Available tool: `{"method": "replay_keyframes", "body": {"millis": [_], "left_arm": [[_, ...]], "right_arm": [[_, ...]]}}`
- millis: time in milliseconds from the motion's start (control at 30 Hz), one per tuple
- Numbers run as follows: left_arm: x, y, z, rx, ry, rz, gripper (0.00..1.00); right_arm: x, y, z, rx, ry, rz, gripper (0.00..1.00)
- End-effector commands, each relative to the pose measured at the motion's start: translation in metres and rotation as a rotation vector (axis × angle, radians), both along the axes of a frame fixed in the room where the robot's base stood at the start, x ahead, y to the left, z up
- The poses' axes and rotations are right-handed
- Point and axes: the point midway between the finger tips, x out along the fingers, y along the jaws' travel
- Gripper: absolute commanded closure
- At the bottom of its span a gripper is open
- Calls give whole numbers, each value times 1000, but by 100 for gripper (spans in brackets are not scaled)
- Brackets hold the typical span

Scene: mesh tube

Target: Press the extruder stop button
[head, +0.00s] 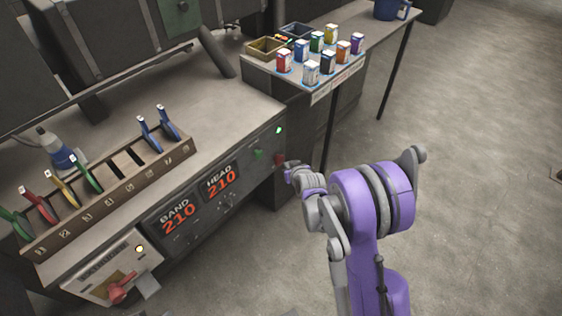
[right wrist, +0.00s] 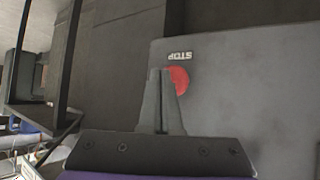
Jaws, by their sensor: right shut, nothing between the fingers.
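The red stop button (head: 279,159) is on the right end of the extruder's front panel. My right gripper (head: 287,168) is just in front of it, and its fingers are shut and empty. In the right wrist view the red button (right wrist: 181,80) shows beside and partly behind the shut fingertips (right wrist: 160,72). The word STOP (right wrist: 180,55) reads upside down next to it. I cannot tell whether the fingertips touch the button. My left gripper is out of view.
A green button (head: 258,154) and a lit green lamp (head: 280,129) are near the stop button. Displays (head: 179,217) reading 210 are further left. A rack (head: 110,205) of coloured-handled tools stands on the extruder. A side table (head: 313,88) holds several small coloured containers.

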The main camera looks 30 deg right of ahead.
Motion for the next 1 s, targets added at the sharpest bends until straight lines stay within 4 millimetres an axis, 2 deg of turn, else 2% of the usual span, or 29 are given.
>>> {"method": "replay_keyframes", "body": {"millis": [1000], "left_arm": [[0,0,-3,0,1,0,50]], "right_arm": [[11,5,0,-1,0,1,100]]}}
